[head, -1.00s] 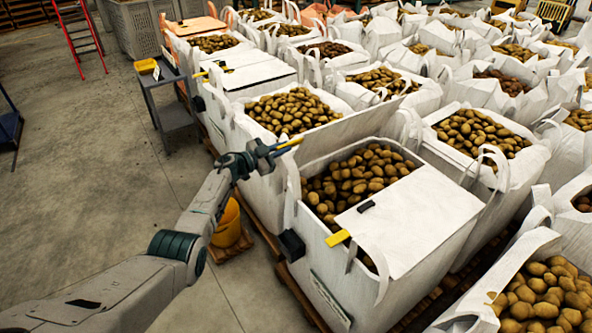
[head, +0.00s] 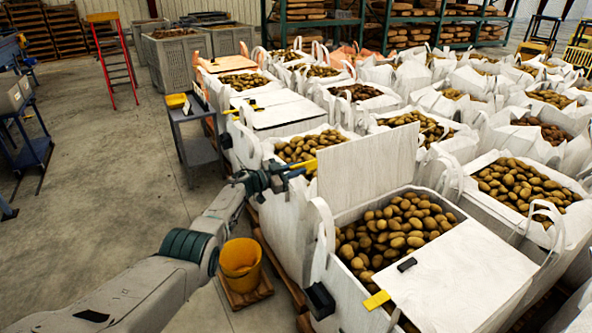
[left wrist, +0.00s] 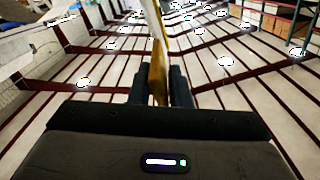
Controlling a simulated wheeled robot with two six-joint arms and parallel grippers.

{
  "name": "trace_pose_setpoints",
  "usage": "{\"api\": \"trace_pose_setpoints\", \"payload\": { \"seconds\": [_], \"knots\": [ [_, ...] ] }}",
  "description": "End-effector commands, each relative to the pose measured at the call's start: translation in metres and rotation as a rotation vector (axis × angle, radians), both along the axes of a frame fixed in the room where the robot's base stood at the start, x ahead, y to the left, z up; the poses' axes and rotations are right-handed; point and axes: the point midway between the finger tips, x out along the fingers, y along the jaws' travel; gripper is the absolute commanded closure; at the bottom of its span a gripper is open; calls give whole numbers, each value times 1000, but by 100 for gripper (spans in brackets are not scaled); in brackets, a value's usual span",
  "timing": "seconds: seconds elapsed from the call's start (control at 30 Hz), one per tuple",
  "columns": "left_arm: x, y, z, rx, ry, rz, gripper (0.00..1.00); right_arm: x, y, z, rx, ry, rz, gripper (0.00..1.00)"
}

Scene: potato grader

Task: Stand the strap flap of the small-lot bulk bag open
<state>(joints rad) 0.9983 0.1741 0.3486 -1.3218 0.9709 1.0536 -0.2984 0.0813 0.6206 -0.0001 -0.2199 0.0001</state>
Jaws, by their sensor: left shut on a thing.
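The nearest bulk bag (head: 345,290) is white and full of potatoes (head: 395,232). Its far flap (head: 370,165), a pale panel, stands up steeply at the bag's far edge. A yellow tab (head: 303,168) sticks out from that flap's left side. My left gripper (head: 290,175) is shut on this tab, left of the flap. In the left wrist view the tab (left wrist: 159,72) sits between the two dark fingers (left wrist: 160,90), with the flap's pale edge above it. My right gripper is not in view.
A second flap (head: 455,275) with a yellow tab (head: 376,300) and a black handle (head: 407,265) lies over the bag's near part. Other full bags crowd the right and back. Open floor (head: 95,190) lies left.

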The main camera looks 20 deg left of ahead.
Motion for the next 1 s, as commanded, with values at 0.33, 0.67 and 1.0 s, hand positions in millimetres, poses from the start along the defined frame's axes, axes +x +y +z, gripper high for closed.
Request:
{"api": "trace_pose_setpoints", "payload": {
  "seconds": [0.33,0.67,1.0],
  "knots": [
    [0,2,-3,8,0,3,100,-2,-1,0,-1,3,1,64],
    [0,1,-2,5,0,2,69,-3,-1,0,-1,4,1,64],
    [-13,15,0,6,0,4,69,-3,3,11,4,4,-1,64]
  ]
}}
